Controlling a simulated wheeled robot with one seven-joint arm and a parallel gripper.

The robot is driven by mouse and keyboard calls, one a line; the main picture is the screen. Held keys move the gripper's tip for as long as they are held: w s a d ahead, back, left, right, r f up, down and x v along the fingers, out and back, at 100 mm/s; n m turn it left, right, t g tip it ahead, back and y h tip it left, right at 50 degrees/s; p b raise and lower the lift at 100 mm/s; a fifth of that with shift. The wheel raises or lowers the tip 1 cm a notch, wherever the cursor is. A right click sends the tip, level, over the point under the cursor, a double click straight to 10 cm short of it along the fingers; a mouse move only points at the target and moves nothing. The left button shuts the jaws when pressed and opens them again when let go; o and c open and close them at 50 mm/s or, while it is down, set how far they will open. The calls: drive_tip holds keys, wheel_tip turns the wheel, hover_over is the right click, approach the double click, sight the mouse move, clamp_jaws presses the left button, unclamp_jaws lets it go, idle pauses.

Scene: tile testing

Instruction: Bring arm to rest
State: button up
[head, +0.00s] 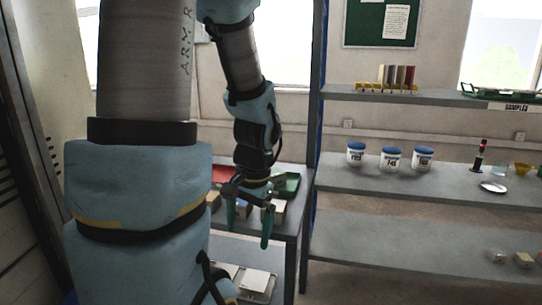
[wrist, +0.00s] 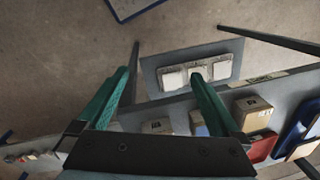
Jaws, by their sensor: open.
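My arm reaches down from the top of the head view, with my gripper (head: 248,234) at its end. Its two green fingers point downward and are spread apart with nothing between them. They hang in front of the edge of a grey table (head: 287,227). In the wrist view my gripper (wrist: 162,62) is also open, with bare floor and part of a lower shelf beyond the fingers. Part of the table behind it is hidden by my arm.
On the table are small boxes (wrist: 252,113), a red tray (wrist: 262,147) and a green tray (head: 288,183). White tiles (wrist: 222,70) lie on a lower shelf (wrist: 150,75). To the right, a shelf unit (head: 400,184) carries several white tubs with blue lids (head: 391,158).

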wheel_tip(320, 180, up, 15)
drive_tip(key=a+n+t+h+p, duration=0.1)
drive_tip(key=n+p, duration=0.3)
drive_tip(key=p, duration=1)
drive_tip(key=shift+w+a+n+h, duration=0.15)
drive_tip(key=shift+a+n+h, duration=0.15)
drive_tip(key=shift+n, duration=0.1)
drive_tip(key=shift+f, duration=0.15)
